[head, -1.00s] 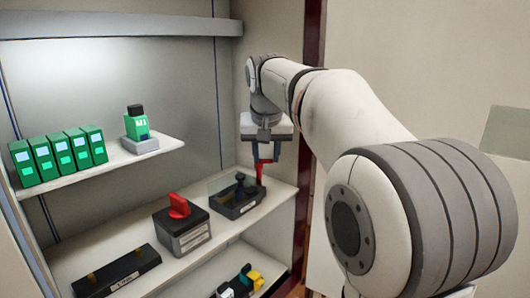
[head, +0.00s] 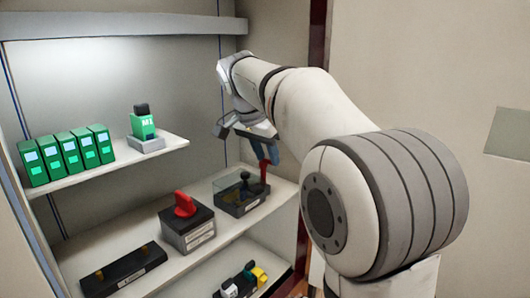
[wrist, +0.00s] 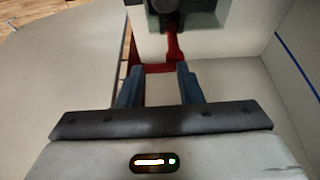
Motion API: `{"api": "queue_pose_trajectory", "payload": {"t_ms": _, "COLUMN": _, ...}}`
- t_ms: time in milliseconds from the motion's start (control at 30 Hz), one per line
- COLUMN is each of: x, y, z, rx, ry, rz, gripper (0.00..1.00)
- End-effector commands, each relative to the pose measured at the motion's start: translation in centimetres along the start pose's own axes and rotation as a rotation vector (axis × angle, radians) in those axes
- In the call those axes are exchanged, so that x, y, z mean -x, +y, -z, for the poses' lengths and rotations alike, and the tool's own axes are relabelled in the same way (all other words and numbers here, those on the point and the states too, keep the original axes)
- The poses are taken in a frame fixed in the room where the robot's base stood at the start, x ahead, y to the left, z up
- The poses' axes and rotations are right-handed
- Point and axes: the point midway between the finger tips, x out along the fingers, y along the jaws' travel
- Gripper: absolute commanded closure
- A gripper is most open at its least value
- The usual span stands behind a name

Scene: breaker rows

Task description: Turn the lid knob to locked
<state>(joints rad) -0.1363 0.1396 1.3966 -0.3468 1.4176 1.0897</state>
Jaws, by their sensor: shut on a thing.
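A dark box with a clear cover (head: 228,194) stands at the right end of the middle shelf, with a small black knob-like part (head: 245,178) at it. A red handle-like piece (head: 265,171) rises at the box's right side. My gripper (head: 266,154) is shut on this red piece from above, its blue fingers on either side. In the wrist view the red piece (wrist: 174,46) shows between and beyond the fingertips. Where its lower end joins the box is unclear. I cannot tell which of these is the lid knob, and no lock mark is readable.
A dark box with a red rotary knob (head: 186,205) stands left of the clear-covered box. A long black block (head: 122,270) lies further left. Green modules (head: 65,155) and a green unit (head: 143,125) stand on the upper shelf. Small coloured parts (head: 245,280) sit below.

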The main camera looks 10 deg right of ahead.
Motion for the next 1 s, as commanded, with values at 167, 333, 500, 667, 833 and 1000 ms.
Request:
{"api": "queue_pose_trajectory", "payload": {"t_ms": 167, "x": 0.04, "y": 0.01, "z": -0.04, "rx": -0.022, "ry": -0.001, "rz": -0.010, "gripper": 0.90}}
{"api": "queue_pose_trajectory", "payload": {"t_ms": 333, "x": 0.03, "y": 0.01, "z": -0.05, "rx": -0.026, "ry": -0.001, "rz": -0.012, "gripper": 0.90}}
{"api": "queue_pose_trajectory", "payload": {"t_ms": 500, "x": 0.02, "y": 0.01, "z": -0.05, "rx": -0.025, "ry": -0.001, "rz": -0.012, "gripper": 0.90}}
{"api": "queue_pose_trajectory", "payload": {"t_ms": 667, "x": 0.02, "y": 0.00, "z": -0.06, "rx": -0.025, "ry": -0.001, "rz": -0.011, "gripper": 0.58}}
{"api": "queue_pose_trajectory", "payload": {"t_ms": 833, "x": 0.02, "y": -0.02, "z": -0.06, "rx": -0.024, "ry": -0.001, "rz": -0.011, "gripper": 0.45}}
{"api": "queue_pose_trajectory", "payload": {"t_ms": 1000, "x": 0.02, "y": -0.04, "z": -0.07, "rx": -0.023, "ry": -0.001, "rz": -0.010, "gripper": 0.45}}
